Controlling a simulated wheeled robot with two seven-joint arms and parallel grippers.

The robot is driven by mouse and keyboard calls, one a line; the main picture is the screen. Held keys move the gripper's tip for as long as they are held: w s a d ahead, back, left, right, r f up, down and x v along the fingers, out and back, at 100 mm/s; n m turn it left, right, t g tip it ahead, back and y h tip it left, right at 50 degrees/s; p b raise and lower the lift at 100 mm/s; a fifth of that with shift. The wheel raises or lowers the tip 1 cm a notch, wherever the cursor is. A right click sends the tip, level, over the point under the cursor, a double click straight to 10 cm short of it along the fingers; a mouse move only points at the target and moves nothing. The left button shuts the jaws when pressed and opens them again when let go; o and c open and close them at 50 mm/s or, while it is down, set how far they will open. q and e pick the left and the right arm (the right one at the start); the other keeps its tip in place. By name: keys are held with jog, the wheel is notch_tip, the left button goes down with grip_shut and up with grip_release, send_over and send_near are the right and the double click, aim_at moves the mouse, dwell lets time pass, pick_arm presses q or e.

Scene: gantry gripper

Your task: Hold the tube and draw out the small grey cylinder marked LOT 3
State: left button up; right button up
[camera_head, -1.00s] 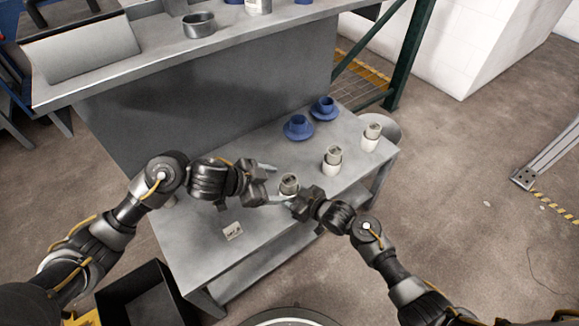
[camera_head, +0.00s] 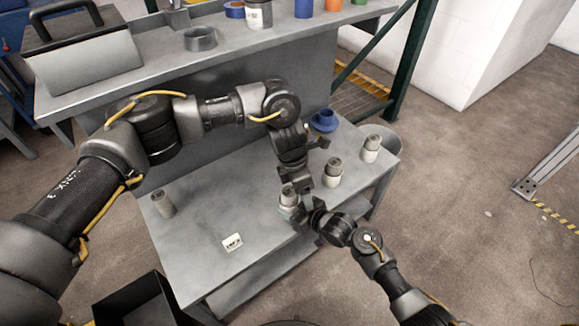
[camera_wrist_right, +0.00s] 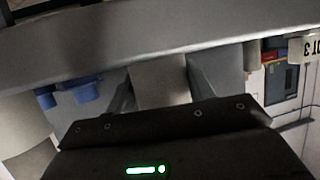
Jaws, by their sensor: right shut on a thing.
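Nearest of three white tubes in a row is one tube (camera_head: 287,209) with a small grey cylinder (camera_head: 288,195) showing at its top. My right gripper (camera_head: 303,211) is shut on this tube from the right; the held tube also shows in the right wrist view (camera_wrist_right: 160,80). My left gripper (camera_head: 292,181) points down just above the cylinder; whether its fingers touch it or are closed, I cannot tell. The cylinder's marking is too small to read.
Two more tubes with grey cylinders, the middle tube (camera_head: 332,180) and the far tube (camera_head: 370,154), stand to the right. A blue cup (camera_head: 324,121) is behind them. A grey cylinder (camera_head: 162,203) stands at the table's left. The front left tabletop is mostly clear.

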aim_at(290, 191)
pick_arm(q)
jog(key=w+a+r+m+y, duration=0.2)
jog(key=w+a+r+m, duration=0.15)
jog(key=m, duration=0.35)
jog(key=shift+t, duration=0.4)
jog(key=f, duration=1.1)
jog(key=shift+w+f, duration=0.3)
jog(key=shift+w, duration=0.05)
jog(key=c, duration=1.4)
jog(key=shift+r, duration=0.1)
jog(key=shift+r, duration=0.1)
jog(key=shift+d+r, duration=0.1)
jog(key=shift+r, duration=1.35)
jog(key=shift+r, duration=1.4)
